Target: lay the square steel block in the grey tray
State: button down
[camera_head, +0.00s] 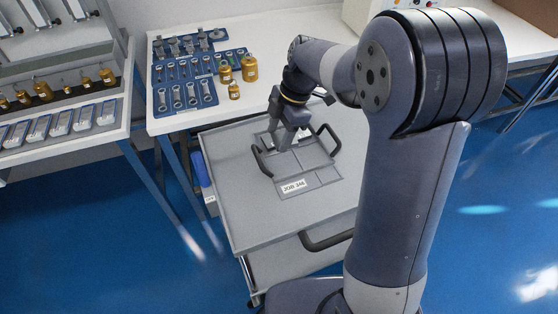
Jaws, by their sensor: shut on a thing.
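The grey tray (322,177) lies on top of a grey cart, with dark handles on both sides and a white label reading "JOB 346" at its front. My gripper (284,146) points down over the back left part of the tray. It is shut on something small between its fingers. That piece is mostly hidden by the fingers, so I cannot tell its shape or whether it touches the tray. I cannot make out the square steel block clearly anywhere else.
The cart top (238,211) is bare around the tray. Behind it, a white table (270,42) holds blue mats (187,97) with metal parts and several brass weights (250,68). A shelf with blue trays (62,122) stands left. My arm covers the right side.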

aim_at(276, 167)
notch_tip(276, 167, down, 10)
jog(key=shift+r, duration=0.15)
dwell(0.3)
jog(key=c, duration=0.6)
grip_release()
jog(key=v, duration=1.2)
